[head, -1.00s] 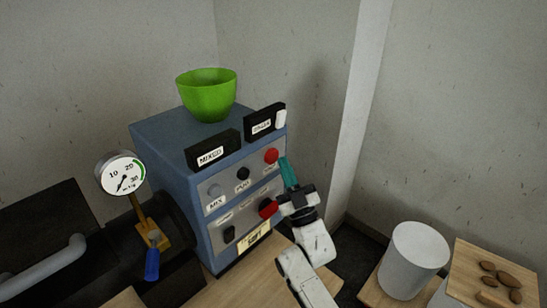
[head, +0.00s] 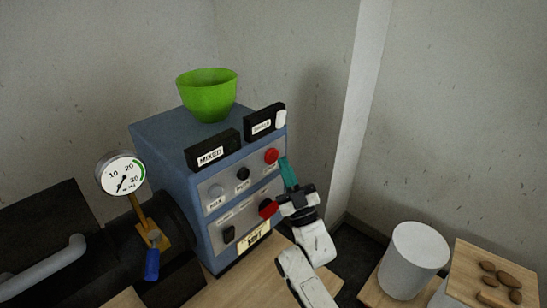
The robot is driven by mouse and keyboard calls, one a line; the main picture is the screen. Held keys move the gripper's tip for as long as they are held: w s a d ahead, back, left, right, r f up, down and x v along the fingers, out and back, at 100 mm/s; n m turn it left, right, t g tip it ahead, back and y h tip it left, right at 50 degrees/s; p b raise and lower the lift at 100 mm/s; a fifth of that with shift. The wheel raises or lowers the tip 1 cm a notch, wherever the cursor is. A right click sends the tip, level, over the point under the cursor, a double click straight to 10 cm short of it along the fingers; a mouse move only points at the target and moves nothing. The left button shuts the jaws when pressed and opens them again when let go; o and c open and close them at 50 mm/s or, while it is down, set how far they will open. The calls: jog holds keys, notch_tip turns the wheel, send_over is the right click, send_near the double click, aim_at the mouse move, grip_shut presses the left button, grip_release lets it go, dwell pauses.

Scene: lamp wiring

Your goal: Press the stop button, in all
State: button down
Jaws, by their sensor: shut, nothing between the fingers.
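The blue control cabinet (head: 160,150) stands on a wooden table. A red round button (head: 271,156) sits at the upper right of its front panel, with no legible label. A larger red knob or switch (head: 267,208) is on the lower panel. My gripper (head: 287,163) is shut, with its teal fingers pointing up beside the upper red button, just to its right. I cannot tell whether the fingers touch the button.
A grey button (head: 216,191) and a black one (head: 242,173) share the upper panel. A green bowl (head: 207,95) and sign boxes (head: 212,150) are on top. A gauge (head: 121,174) with a blue-handled valve (head: 152,264) is at left. A white cylinder (head: 414,262) stands at right.

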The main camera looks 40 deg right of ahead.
dwell(0.4)
jog(key=shift+w+b, duration=0.4)
jog(key=shift+w+a+r+b, duration=0.1)
jog(key=shift+w+a+b, duration=0.05)
jog(key=shift+w+b, duration=0.55)
dwell(1.4)
jog(key=shift+s, duration=0.95)
jog(key=s+p, duration=0.1)
jog(key=s, duration=0.4)
